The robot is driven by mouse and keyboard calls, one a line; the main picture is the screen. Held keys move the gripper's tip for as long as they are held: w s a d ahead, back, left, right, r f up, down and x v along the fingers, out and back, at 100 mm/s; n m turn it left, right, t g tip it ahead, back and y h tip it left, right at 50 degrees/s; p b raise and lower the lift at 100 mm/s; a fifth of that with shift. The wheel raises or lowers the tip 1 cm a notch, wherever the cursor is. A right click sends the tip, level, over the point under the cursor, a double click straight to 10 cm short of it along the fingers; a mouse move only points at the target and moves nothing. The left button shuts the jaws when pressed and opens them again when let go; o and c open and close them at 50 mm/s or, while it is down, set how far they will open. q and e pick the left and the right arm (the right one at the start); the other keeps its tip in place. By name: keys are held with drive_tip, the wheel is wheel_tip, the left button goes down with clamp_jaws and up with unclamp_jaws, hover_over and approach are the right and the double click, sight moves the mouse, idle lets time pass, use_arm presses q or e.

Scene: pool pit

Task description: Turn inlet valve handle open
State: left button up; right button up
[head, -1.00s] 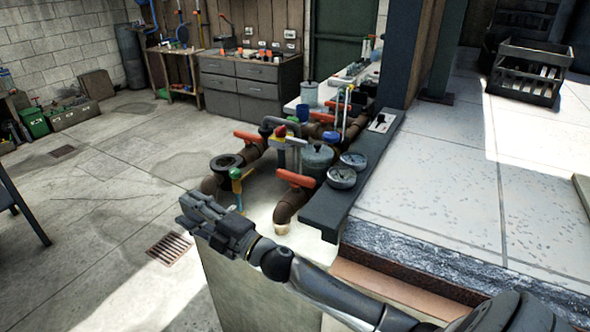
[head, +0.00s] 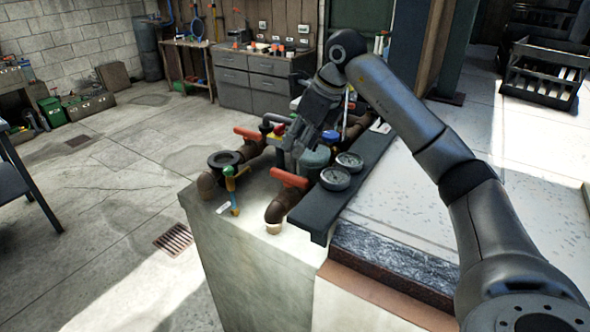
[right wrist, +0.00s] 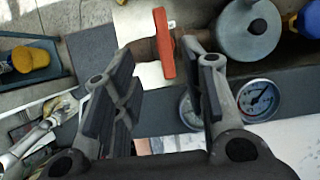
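Several red valve handles sit on brown pipes on the plinth. In the head view, one handle (head: 289,178) is at the front beside a grey pot (head: 316,160), and another (head: 249,134) is further back left. No label shows which is the inlet. My right gripper (head: 303,145) points down above the pipework, partly covering the pot and pipes behind. In the right wrist view the fingers (right wrist: 162,85) are apart with nothing between them. A red handle (right wrist: 166,45) lies just beyond the fingertips, beside the grey pot (right wrist: 248,35). My left gripper is out of view.
Two round gauges (head: 336,179) sit on a dark ledge (head: 322,215) right of the pipes. A raised pale deck (head: 405,215) lies to the right. The concrete floor (head: 110,210) at left is mostly clear.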

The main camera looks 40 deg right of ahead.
sight(287, 174)
drive_tip(key=p+x, duration=0.1)
drive_tip(key=x, duration=0.9)
drive_tip(key=shift+w+d+f+p, duration=0.1)
drive_tip(key=shift+d+f+p, duration=0.05)
drive_tip(key=shift+f+p, duration=0.2)
drive_tip(key=shift+c, duration=0.8)
clamp_jaws()
